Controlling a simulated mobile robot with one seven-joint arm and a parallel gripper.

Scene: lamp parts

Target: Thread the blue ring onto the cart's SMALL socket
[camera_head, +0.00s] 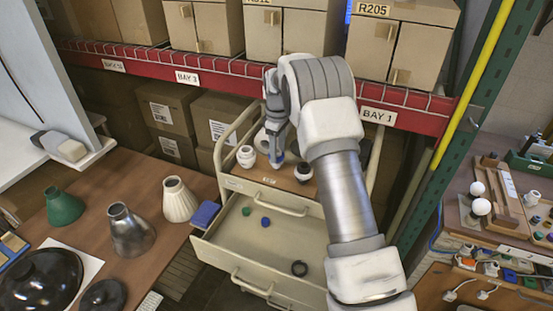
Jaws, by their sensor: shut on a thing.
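My gripper (275,148) reaches down over the top of the cart (240,185), shut on a small blue thing that looks like the blue ring (277,158). The ring is mostly hidden by the fingers, and I cannot tell whether it touches a socket. A white socket (246,156) stands on the cart top just left of my gripper. Another white socket (262,141) is behind, partly hidden by the gripper. A dark-topped socket (303,172) stands to the right, beside my arm. I cannot surely tell which is the small one.
The cart's drawer (235,245) is open, with a green piece (246,211), a blue piece (265,221) and a black ring (299,268) inside. Lamp shades, including a cream one (179,200), stand on the left table. A red shelf beam (240,68) runs behind the cart.

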